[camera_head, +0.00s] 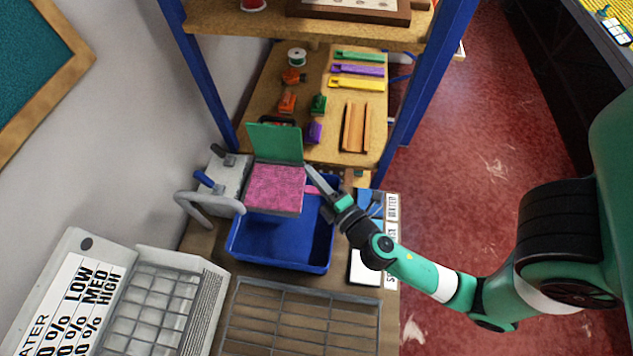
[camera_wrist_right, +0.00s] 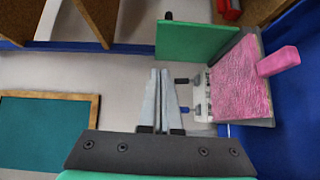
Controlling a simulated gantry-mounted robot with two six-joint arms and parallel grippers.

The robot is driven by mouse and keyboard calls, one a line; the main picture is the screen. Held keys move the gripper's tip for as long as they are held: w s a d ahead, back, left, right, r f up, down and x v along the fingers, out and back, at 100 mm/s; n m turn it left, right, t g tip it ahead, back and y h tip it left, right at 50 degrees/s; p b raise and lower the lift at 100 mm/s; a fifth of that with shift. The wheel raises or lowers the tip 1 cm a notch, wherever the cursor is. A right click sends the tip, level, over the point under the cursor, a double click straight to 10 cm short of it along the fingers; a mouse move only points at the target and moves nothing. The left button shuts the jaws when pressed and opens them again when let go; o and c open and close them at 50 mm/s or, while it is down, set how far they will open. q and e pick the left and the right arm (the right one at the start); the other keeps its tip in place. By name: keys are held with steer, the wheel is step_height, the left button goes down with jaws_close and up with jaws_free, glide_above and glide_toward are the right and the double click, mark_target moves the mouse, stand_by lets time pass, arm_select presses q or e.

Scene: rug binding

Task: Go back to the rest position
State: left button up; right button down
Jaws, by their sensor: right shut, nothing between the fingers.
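My right gripper (camera_head: 312,174) is shut and empty. In the head view its tips are just right of a pink textured rug piece (camera_head: 275,189), which lies on a flat plate beside an upright green panel (camera_head: 275,142). In the right wrist view the shut fingers (camera_wrist_right: 161,88) point past the left side of the pink rug piece (camera_wrist_right: 240,80) and below the green panel (camera_wrist_right: 195,40). A pink strip (camera_wrist_right: 279,61) sticks out from the rug's right edge. My left gripper is not in view.
A blue bin (camera_head: 275,245) stands below the plate. A grey clamp device (camera_head: 215,190) is on its left. A wire rack (camera_head: 300,320) and a heater (camera_head: 130,300) are in front. The shelf (camera_head: 275,100) behind holds tools and spools, with blue posts at both sides.

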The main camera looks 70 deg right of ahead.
steer(key=shift+v, duration=0.75)
